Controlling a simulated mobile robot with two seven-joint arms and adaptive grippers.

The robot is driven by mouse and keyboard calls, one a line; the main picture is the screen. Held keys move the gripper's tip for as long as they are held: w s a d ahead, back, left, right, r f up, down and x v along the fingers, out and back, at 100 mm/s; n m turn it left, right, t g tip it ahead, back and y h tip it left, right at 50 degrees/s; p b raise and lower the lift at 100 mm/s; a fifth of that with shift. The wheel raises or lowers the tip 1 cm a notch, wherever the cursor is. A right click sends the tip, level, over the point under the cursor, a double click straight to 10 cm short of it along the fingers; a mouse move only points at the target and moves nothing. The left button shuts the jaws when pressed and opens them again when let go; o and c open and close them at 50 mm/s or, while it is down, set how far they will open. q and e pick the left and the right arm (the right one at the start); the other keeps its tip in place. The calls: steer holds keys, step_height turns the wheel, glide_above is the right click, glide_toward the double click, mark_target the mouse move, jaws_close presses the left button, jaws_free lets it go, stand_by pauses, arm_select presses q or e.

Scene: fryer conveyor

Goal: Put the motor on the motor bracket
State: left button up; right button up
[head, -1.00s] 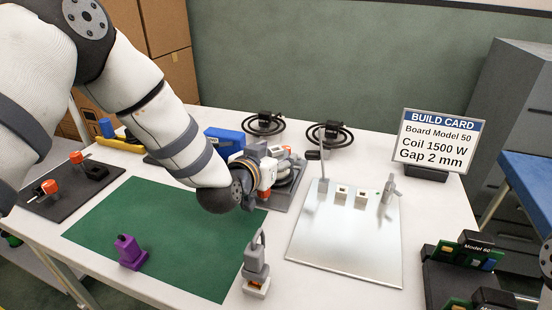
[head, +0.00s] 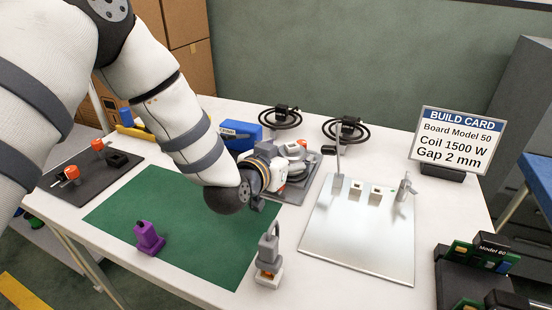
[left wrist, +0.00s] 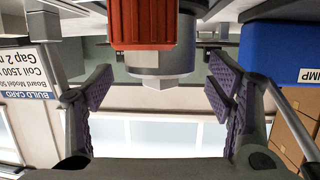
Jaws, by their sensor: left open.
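My left gripper (head: 270,168) reaches in over the back edge of the green mat, at a grey fixture (head: 298,190) that carries a grey round assembly with orange and white parts. In the left wrist view, my left gripper (left wrist: 161,86) is open. Its purple pads stand apart on both sides of the grey tip of an orange ribbed part (left wrist: 146,24), with gaps on both sides. This part looks like the motor, but I cannot be sure. The arm hides much of the fixture in the head view, and I cannot make out the motor bracket. My right gripper is out of view.
A blue box (head: 240,134) stands close behind my left wrist. A silver plate (head: 357,245) with upright posts lies to the right. A purple piece (head: 148,238) and a grey connector (head: 269,262) stand near the front. A build card (head: 457,139) stands at the back right.

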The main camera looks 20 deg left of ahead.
arm_select(q)
steer(key=p+v, duration=0.1)
steer(key=v, duration=0.8)
steer(key=shift+s+r, duration=0.15)
steer(key=shift+s, duration=0.05)
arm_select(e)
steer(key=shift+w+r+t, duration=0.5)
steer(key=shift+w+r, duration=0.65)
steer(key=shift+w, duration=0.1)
